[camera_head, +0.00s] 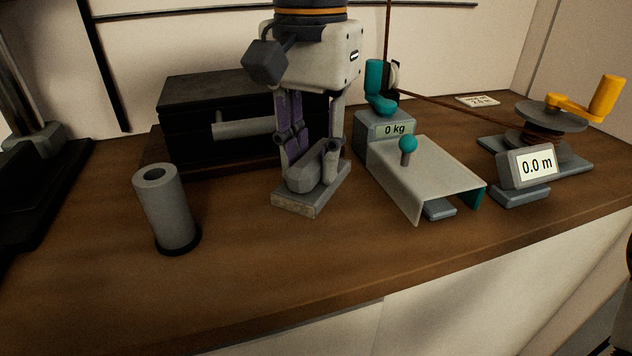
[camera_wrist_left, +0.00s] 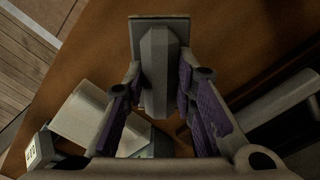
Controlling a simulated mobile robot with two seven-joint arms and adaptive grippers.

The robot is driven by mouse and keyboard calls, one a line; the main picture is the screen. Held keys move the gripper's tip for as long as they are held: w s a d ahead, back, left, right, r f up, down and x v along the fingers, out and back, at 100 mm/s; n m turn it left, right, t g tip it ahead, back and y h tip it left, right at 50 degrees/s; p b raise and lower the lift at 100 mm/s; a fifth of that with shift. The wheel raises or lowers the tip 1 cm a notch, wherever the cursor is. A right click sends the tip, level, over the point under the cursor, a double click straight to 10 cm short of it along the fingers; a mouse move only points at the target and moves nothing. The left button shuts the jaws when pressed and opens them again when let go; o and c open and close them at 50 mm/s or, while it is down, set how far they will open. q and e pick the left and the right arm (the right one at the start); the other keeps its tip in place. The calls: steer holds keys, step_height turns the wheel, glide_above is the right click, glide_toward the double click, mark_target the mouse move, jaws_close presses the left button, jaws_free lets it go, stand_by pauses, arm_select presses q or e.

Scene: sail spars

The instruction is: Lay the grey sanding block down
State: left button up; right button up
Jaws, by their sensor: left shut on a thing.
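The grey sanding block (camera_head: 297,203) has a flat pale base and a raised, faceted grip. My left gripper (camera_head: 310,160) points down from above and is shut on the block's grip. The base is close to level at the wooden bench top, in the middle of the bench; I cannot tell whether it touches the wood. In the left wrist view the block (camera_wrist_left: 154,60) sits between the purple-padded fingers of the left gripper (camera_wrist_left: 157,88), its base reaching out beyond them. My right gripper is not in view.
A grey cylinder (camera_head: 168,210) stands on the wooden bench (camera_head: 250,285) at left. A black box (camera_head: 205,125) is behind the gripper. To the right are a grey sloped device (camera_head: 425,170) with a "0 kg" display and a winch (camera_head: 550,117) with a yellow handle. The front bench is clear.

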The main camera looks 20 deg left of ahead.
mark_target(315, 144)
arm_select(q)
steer(key=f, duration=0.1)
steer(key=w+f, duration=0.1)
steer(key=f, duration=0.1)
steer(key=w+f, duration=0.1)
steer(key=f, duration=0.1)
steer(key=shift+w+a+f, duration=0.1)
steer(key=shift+a+f, duration=0.05)
steer(key=shift+f, duration=0.1)
steer(key=o, duration=1)
steer(key=shift+f, duration=0.15)
steer(key=shift+o, duration=0.2)
step_height(315, 144, up, 12)
steer(key=shift+r, duration=0.2)
steer(key=shift+f, duration=0.1)
